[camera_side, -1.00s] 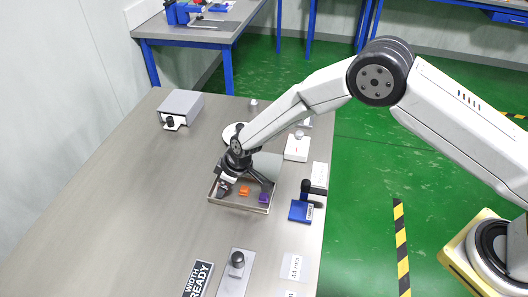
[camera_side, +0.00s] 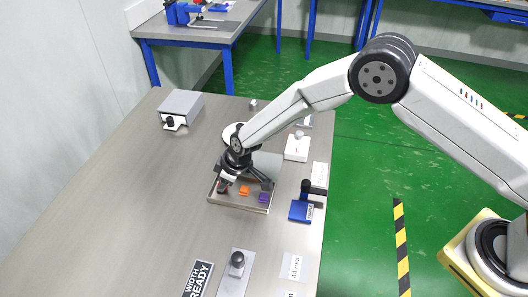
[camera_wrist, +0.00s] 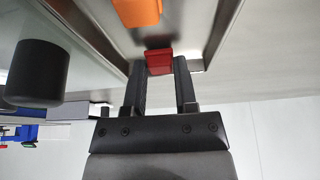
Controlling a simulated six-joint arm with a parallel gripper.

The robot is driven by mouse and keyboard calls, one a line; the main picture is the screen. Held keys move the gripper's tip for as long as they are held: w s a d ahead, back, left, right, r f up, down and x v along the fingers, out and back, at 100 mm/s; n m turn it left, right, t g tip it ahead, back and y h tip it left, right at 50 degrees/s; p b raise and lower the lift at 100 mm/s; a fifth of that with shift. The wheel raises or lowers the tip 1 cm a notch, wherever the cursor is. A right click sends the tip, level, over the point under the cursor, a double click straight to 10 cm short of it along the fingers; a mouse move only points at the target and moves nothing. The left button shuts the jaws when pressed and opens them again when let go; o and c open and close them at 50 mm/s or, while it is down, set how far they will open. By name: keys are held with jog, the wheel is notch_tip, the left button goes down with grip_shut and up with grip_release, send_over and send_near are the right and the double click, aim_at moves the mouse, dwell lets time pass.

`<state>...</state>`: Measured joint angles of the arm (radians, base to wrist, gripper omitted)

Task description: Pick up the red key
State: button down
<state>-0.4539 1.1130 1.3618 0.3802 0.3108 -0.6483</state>
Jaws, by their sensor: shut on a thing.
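The red key (camera_wrist: 159,61) sits between the two fingertips of my gripper (camera_wrist: 160,72) in the wrist view. My gripper is shut on it, low in the corner of the metal tray. In the side view my gripper (camera_side: 222,186) reaches down into the left part of the tray (camera_side: 238,208), and the red key is mostly hidden there by the dark fingers. An orange key (camera_side: 244,190) lies in the middle of the tray and also shows in the wrist view (camera_wrist: 137,10). A purple key (camera_side: 263,198) lies at the tray's right.
A blue stand (camera_side: 301,211) with a black part is right of the tray. A white box (camera_side: 297,149) stands behind it. A grey box (camera_side: 181,105) is at the back left. A plate with a black knob (camera_side: 237,260) lies in front. The table's left is clear.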

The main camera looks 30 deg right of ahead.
notch_tip(320, 180, up, 3)
jog(key=shift+f, duration=0.15)
jog(key=s+d+r, duration=0.2)
jog(key=s+r, duration=0.3)
jog(key=s, duration=0.1)
jog(key=s+d+r, duration=0.3)
jog(key=s+r, duration=0.1)
jog(key=s, duration=0.3)
jog(key=shift+d+r, duration=0.35)
jog(key=shift+d+f, duration=0.1)
dwell(0.3)
